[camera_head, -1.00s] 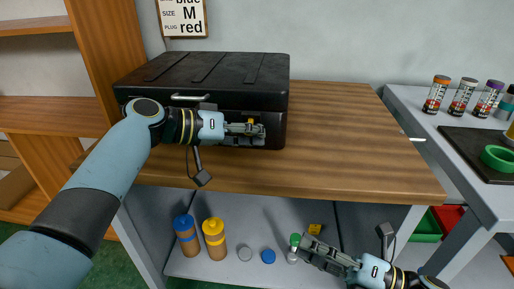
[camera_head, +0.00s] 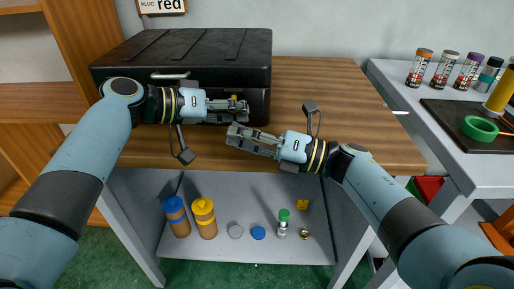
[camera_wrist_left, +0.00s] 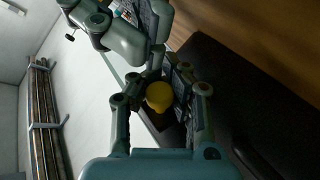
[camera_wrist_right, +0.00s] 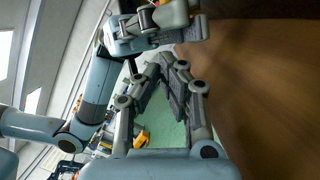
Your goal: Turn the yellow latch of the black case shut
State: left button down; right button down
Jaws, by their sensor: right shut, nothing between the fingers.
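The black case (camera_head: 185,58) stands shut-lidded on the wooden tabletop, its silver handle (camera_head: 170,76) on the front. The yellow latch (camera_head: 234,98) on its front is partly hidden by my left gripper (camera_head: 240,110). In the left wrist view the yellow latch (camera_wrist_left: 159,96) lies between the left gripper's fingers; whether both fingers press on it is unclear. My right gripper (camera_head: 234,136) is shut and empty, over the front of the tabletop, just below and in front of the left one. In the right wrist view its fingertips (camera_wrist_right: 170,70) hold nothing.
The tabletop (camera_head: 315,90) right of the case is clear. Below, a shelf (camera_head: 265,200) holds blue and yellow-capped bottles, a small green-capped bottle (camera_head: 283,222) and several small caps. A side table (camera_head: 400,80) at right carries bottles and a green ring (camera_head: 480,128).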

pick_arm(q)
jog(key=shift+w+a+r, duration=0.1)
jog(key=shift+r, duration=0.05)
pick_arm(e)
jog(key=shift+w+r, duration=0.55)
jog(key=shift+w, duration=0.25)
jog(key=shift+w+r, duration=0.45)
jog(key=shift+r, duration=0.2)
pick_arm(q)
jog(key=c, duration=1.1)
grip_release()
jog(key=shift+s+f, duration=0.2)
jog(key=shift+f, duration=0.15)
pick_arm(e)
jog(key=shift+w+r, duration=0.1)
